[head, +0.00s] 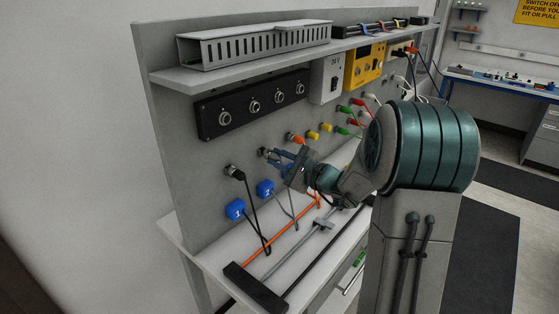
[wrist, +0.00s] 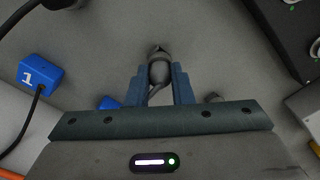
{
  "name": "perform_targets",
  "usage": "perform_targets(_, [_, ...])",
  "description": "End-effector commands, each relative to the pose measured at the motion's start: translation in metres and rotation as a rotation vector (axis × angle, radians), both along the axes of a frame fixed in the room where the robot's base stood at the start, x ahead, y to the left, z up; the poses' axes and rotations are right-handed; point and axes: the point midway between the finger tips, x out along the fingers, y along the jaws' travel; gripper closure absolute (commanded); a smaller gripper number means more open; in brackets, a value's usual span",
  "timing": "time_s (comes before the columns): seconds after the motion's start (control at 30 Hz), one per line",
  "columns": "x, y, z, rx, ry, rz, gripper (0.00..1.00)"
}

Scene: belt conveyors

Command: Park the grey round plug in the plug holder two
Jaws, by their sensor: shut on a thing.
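The grey round plug (wrist: 159,70) is between the two blue fingers of my gripper (wrist: 161,88) in the wrist view, its front end pointing to the wall panel. In the head view my gripper (head: 284,160) is at the panel, right of and above the blue plug holder two (head: 265,188). I cannot tell whether the plug's front end is seated in a socket. In the wrist view only a blue corner of holder two (wrist: 108,103) shows beside the left finger; my gripper body hides the rest.
Blue holder one (head: 235,209) is left of holder two; it also shows in the wrist view (wrist: 40,75). A black plug (head: 235,172) with a hanging cable is in the panel above it. A black socket strip (head: 253,103) is above. Coloured plugs (head: 312,134) are to the right.

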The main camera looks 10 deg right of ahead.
Motion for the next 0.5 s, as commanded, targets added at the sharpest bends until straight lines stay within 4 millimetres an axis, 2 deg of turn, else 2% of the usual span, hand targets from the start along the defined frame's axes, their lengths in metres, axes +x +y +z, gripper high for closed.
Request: perform_targets(0.5, [0.004,0.0031,-0.0007,0.0,0.001,0.001,1.0])
